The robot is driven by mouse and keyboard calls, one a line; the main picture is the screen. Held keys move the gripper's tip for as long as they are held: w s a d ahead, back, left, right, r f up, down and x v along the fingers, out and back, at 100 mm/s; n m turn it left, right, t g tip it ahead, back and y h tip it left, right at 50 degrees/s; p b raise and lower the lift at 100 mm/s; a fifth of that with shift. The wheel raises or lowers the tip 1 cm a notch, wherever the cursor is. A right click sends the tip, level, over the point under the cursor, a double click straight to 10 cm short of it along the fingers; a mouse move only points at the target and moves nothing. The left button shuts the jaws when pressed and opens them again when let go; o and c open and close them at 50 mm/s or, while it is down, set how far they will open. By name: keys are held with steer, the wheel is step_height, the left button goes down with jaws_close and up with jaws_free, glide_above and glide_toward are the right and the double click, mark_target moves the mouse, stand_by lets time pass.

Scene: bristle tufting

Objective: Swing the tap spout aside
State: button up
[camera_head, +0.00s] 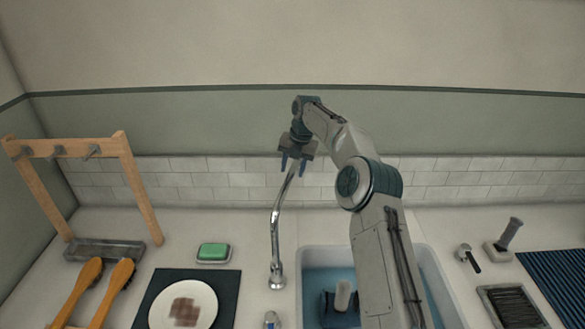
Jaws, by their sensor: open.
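The chrome tap spout (275,222) rises from its base on the counter, just left of the sink, and curves up and to the right. My gripper (294,172) is at the top end of the spout, pointing down, with its two blue fingers apart. The spout's upper end shows between or just behind the fingers; I cannot tell whether they touch it.
The sink (309,262) holds blue water and a pale cylinder (342,294). A green soap (214,252), a stained plate (205,317), brushes (78,290) and a wooden rack (137,185) stand left. A drain grate (512,307) and a ribbed mat (560,275) lie right. A tiled wall is behind.

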step_height(320, 180, up, 7)
steer(key=d, duration=0.1)
steer(key=shift+s+d, duration=0.15)
steer(key=shift+s, duration=0.05)
steer(key=shift+r, duration=0.1)
